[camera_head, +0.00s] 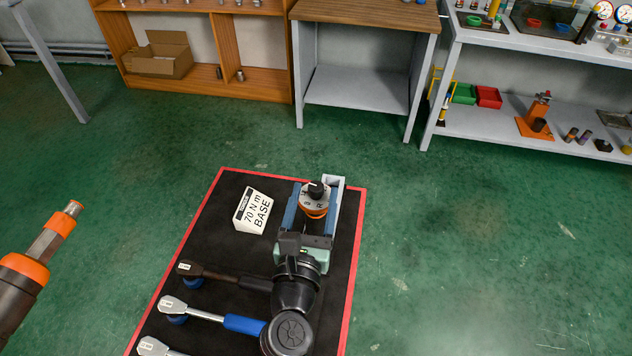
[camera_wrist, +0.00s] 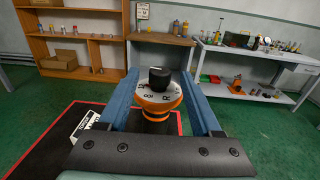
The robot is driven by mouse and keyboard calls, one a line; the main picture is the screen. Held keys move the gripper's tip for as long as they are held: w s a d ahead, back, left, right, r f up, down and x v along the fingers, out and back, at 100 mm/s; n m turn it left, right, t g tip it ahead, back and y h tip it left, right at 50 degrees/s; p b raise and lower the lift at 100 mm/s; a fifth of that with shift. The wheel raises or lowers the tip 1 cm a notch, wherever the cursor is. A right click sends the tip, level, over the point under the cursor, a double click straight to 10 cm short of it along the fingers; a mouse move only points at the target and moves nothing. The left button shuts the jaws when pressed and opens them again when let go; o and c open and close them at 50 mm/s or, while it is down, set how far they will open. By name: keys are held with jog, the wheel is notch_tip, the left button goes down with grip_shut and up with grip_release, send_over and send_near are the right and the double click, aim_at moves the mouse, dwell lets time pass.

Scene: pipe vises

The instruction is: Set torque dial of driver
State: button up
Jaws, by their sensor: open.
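The dial (camera_head: 316,203) has a grey marked face, an orange body and a black knob (camera_head: 316,190) on top. It stands upright near the far end of the black mat. In the wrist view the dial (camera_wrist: 158,103) and its black knob (camera_wrist: 159,77) show at the centre. My gripper (camera_head: 318,187) is open, with its blue fingers on either side of the dial, as the wrist view also shows (camera_wrist: 159,76). I see no clear contact, and the dial's lower part is partly hidden by my gripper. A white card (camera_head: 253,211) reads "70 N m BASE".
The red-edged black mat (camera_head: 228,195) carries a dark-handled wrench (camera_head: 207,271), a blue-handled wrench (camera_head: 195,311) and another wrench head (camera_head: 152,346). An orange-banded tool (camera_head: 40,255) is close at left. Benches and shelves stand behind; green floor is clear at right.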

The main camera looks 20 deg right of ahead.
jog(key=shift+x, duration=1.25)
jog(key=shift+c, duration=0.3)
grip_shut()
